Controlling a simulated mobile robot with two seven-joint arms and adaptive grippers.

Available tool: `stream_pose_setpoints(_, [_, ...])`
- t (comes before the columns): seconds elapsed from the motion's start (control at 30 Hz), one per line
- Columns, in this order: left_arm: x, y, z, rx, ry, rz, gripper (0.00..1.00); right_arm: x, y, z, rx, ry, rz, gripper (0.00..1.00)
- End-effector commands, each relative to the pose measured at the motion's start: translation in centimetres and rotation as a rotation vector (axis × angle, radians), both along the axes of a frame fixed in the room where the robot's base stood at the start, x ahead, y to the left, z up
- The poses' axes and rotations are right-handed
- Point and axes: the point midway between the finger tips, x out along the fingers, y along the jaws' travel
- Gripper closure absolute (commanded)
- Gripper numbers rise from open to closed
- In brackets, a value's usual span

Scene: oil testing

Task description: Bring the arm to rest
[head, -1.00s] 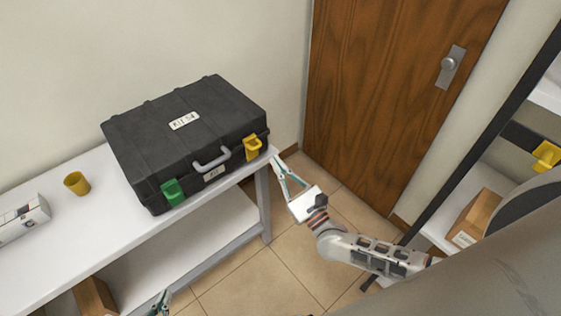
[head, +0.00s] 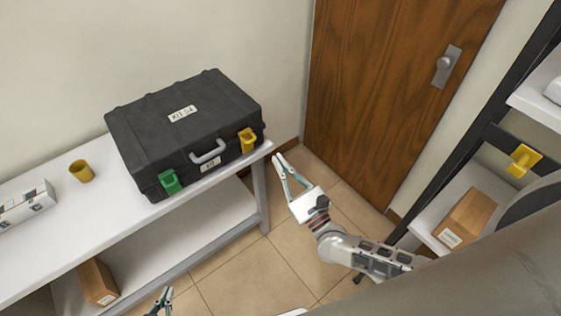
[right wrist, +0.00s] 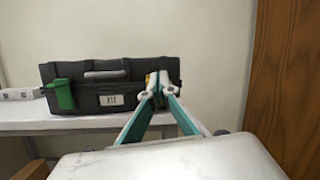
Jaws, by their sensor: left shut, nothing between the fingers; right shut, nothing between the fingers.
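My right gripper (head: 278,160) is shut and empty, past the right end of the white table and above the tiled floor. In the right wrist view its fingertips (right wrist: 157,82) meet in front of the black case. My left gripper (head: 166,293) is shut and empty at the bottom edge of the head view; most of that arm is out of view. The black case (head: 182,133) lies closed on the table, with a green latch (head: 169,182), a yellow latch (head: 247,140) and a grey handle (head: 208,152).
The white table (head: 92,232) also carries a yellow cup (head: 81,171) and a white box (head: 28,204). A cardboard box (head: 97,282) sits on its lower shelf. A wooden door (head: 390,90) stands behind; a dark-framed rack (head: 468,140) is at right. Floor between is clear.

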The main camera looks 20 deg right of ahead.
Motion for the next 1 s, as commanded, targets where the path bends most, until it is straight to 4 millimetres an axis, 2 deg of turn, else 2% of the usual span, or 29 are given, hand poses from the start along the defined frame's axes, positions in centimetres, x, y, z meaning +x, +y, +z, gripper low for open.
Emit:
stream_pose_setpoints(0.27, [0.5, 0.1, 0.3, 0.001, -0.011, -0.002, 1.00, -0.1, 0.1, 0.0, -0.009, -0.001, -0.001, 1.00])
stream_pose_setpoints(0.37, [0.6, 0.2, 0.4, 0.005, -0.012, -0.005, 1.00, -0.7, 0.8, -0.3, -0.088, -0.009, -0.007, 1.00])
stream_pose_setpoints(0.43, [0.6, 0.3, 0.4, 0.008, -0.013, -0.008, 1.00, -1.4, 1.6, -0.8, -0.213, -0.025, -0.016, 1.00])
stream_pose_setpoints(0.57, [0.5, 0.4, 0.3, 0.011, -0.012, -0.011, 1.00, -3.5, 3.6, -2.3, -0.578, -0.078, -0.039, 1.00])
stream_pose_setpoints(0.7, [0.5, 0.4, 0.3, 0.011, -0.011, -0.011, 1.00, -5.9, 4.9, -4.5, -1.040, -0.159, -0.056, 1.00])
stream_pose_setpoints(0.87, [0.4, 0.3, 0.3, 0.009, -0.009, -0.011, 1.00, -8.8, 4.7, -7.9, -1.580, -0.262, -0.038, 1.00])
stream_pose_setpoints(1.0, [0.3, 0.2, 0.2, 0.005, -0.008, -0.008, 1.00, -11.6, 2.8, -11.3, -2.058, -0.365, 0.039, 1.00])
